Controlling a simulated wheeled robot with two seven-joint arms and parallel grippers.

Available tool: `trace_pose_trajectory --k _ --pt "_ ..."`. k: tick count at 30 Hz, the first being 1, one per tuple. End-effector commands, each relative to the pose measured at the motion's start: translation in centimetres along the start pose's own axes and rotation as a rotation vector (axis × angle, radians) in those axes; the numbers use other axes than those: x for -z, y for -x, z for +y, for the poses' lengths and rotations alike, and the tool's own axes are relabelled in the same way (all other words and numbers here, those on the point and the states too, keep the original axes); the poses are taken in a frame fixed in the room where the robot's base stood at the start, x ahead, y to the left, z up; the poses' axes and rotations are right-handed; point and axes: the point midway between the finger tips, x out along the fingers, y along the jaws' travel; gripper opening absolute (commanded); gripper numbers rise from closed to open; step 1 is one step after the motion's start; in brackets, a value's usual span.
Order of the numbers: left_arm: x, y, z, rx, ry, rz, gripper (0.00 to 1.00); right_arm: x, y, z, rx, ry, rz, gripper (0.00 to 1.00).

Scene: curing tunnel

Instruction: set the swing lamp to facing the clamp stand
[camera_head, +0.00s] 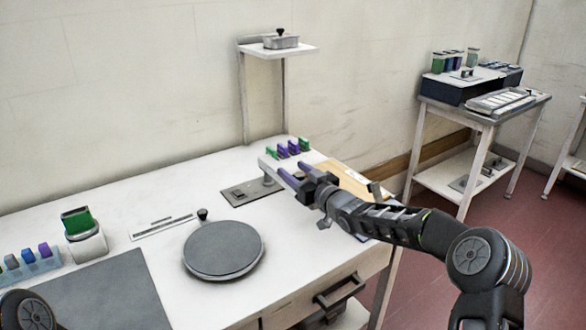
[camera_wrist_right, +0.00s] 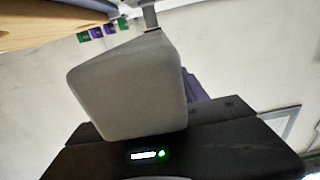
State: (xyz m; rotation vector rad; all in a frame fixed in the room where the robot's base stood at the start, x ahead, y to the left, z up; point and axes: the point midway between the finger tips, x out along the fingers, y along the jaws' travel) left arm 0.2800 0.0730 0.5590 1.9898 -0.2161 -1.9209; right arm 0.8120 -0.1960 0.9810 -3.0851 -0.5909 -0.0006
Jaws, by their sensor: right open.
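What looks like the swing lamp (camera_head: 267,178) stands at the back of the white bench, a pale head on a short post over a grey base plate (camera_head: 244,194). My right gripper (camera_head: 292,177) is open, its purple fingers beside the lamp head. In the right wrist view a large grey block (camera_wrist_right: 130,85), apparently the lamp head, fills the middle, with a purple finger (camera_wrist_right: 197,87) partly behind it. I cannot tell whether they touch. I cannot tell which thing is the clamp stand; a white round holder (camera_head: 88,246) bears a green block at the left. My left gripper is out of view.
A grey round plate (camera_head: 223,250) lies mid-bench, near a dark mat (camera_head: 105,290). Several green and purple pieces (camera_head: 288,149) stand behind the lamp. A raised shelf (camera_head: 300,50) is at the back. A wooden board (camera_head: 345,178) lies partly under my right arm.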

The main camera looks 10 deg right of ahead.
Motion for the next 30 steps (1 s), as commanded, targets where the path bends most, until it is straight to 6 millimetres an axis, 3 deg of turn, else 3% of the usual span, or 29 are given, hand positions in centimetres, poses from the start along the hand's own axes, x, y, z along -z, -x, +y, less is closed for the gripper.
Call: trace_pose_trajectory --k 12,30 --pt "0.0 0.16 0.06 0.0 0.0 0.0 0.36 -0.05 -0.87 -0.02 0.0 0.0 -0.001 0.5" --pt "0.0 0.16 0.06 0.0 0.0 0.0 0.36 -0.06 -0.85 -0.01 0.0 0.0 -0.001 0.01"
